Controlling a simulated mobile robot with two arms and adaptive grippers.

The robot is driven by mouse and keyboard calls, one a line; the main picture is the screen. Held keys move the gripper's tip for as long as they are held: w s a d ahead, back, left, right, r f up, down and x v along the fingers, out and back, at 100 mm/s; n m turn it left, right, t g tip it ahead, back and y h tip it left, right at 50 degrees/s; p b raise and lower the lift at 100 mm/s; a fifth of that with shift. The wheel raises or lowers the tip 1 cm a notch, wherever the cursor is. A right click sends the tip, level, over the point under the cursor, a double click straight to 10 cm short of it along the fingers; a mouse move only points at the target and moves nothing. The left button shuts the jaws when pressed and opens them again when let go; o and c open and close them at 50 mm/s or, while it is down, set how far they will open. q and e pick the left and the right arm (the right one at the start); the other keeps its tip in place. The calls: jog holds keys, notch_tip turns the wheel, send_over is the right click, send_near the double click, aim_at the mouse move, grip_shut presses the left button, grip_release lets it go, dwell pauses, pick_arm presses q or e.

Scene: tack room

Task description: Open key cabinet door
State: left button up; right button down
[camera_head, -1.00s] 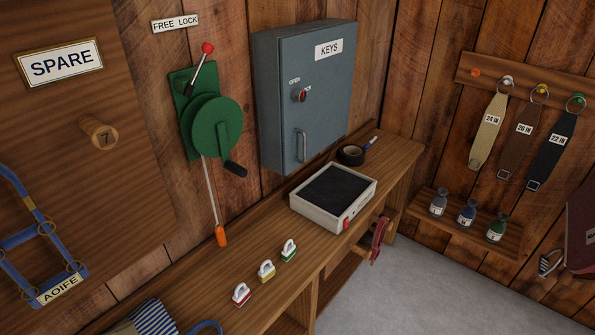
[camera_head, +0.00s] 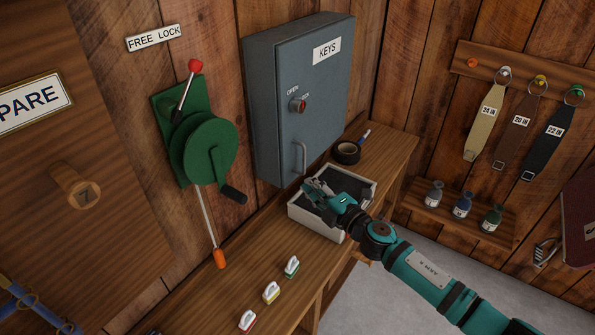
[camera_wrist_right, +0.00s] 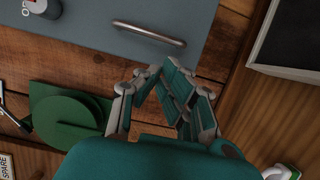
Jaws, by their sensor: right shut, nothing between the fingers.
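The grey-blue key cabinet (camera_head: 320,95) hangs on the wooden wall with its door shut and a KEYS label on it. A round knob (camera_head: 298,105) sits on the door between printed words, one of them OPEN. The metal bar handle (camera_head: 300,157) is lower on the door; it also shows in the right wrist view (camera_wrist_right: 150,33). My right gripper (camera_head: 309,186) is shut and empty, over the tray and just below the cabinet. In the right wrist view its fingertips (camera_wrist_right: 160,75) are near the handle, apart from it. My left gripper is not in view.
A white tray (camera_head: 296,211) with a dark inset stands on the wooden bench beneath my right gripper. A green winch (camera_head: 205,150) with a crank is on the wall to the left. Several small items line the bench.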

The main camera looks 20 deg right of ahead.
aim_at(289, 166)
jog(key=x, duration=0.5)
jog(key=shift+w+a, duration=0.1)
jog(key=shift+w, duration=0.25)
jog(key=shift+w+a, duration=0.15)
jog(key=shift+w, duration=0.2)
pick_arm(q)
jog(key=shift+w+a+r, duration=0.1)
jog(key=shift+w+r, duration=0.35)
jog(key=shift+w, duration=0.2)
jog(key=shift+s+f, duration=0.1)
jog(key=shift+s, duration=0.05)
pick_arm(e)
jog(key=shift+s+f, duration=0.1)
